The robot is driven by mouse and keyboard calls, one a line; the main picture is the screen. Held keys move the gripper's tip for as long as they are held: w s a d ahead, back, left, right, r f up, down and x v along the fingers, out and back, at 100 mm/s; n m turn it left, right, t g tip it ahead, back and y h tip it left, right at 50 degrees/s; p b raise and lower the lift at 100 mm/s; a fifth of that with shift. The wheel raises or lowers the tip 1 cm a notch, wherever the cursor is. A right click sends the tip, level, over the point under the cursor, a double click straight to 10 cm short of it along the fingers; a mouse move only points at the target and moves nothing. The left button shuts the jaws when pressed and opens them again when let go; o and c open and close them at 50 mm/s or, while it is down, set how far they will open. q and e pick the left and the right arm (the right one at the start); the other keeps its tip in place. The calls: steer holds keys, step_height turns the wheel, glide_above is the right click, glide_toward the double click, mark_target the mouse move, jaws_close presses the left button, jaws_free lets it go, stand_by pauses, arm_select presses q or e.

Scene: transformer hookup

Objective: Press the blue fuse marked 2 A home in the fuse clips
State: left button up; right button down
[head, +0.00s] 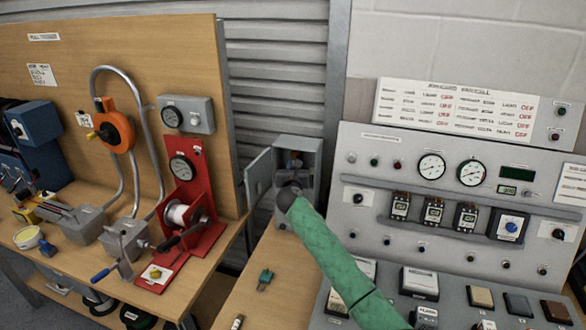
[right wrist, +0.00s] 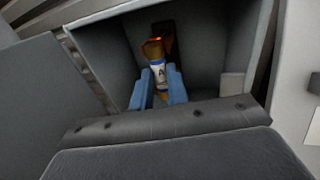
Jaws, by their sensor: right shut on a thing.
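An open grey box (head: 309,148) holds the fuse clips' place in the middle of the head view, with its door (head: 259,177) swung out to the left. My right gripper (head: 293,172) reaches into it at the end of a green-sleeved arm. In the right wrist view its two blue fingers (right wrist: 160,92) are shut on the fuse (right wrist: 158,73), which has a brass-coloured end and a pale band with a dark mark. The rating cannot be read. An orange-copper part (right wrist: 162,40) shows just behind the fuse's far end; whether they touch is unclear. My left gripper is out of view.
The box walls (right wrist: 215,50) stand close around the fingers. A bench with a red winding stand (head: 192,185) is at left. A grey control panel (head: 440,165) rises at right. A small green piece (head: 265,279) lies on the wooden top below the box.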

steer(key=shift+w+d, duration=0.15)
steer(key=shift+w, duration=0.4)
steer(key=c, duration=1.3)
jaws_free()
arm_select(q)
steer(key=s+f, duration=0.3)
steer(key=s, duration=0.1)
arm_select(e)
steer(key=shift+s+f, duration=0.15)
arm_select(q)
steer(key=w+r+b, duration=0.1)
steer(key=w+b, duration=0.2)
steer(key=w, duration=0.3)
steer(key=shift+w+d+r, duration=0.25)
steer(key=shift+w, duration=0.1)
arm_select(e)
steer(key=s, duration=0.7)
steer(key=shift+s+a, duration=0.2)
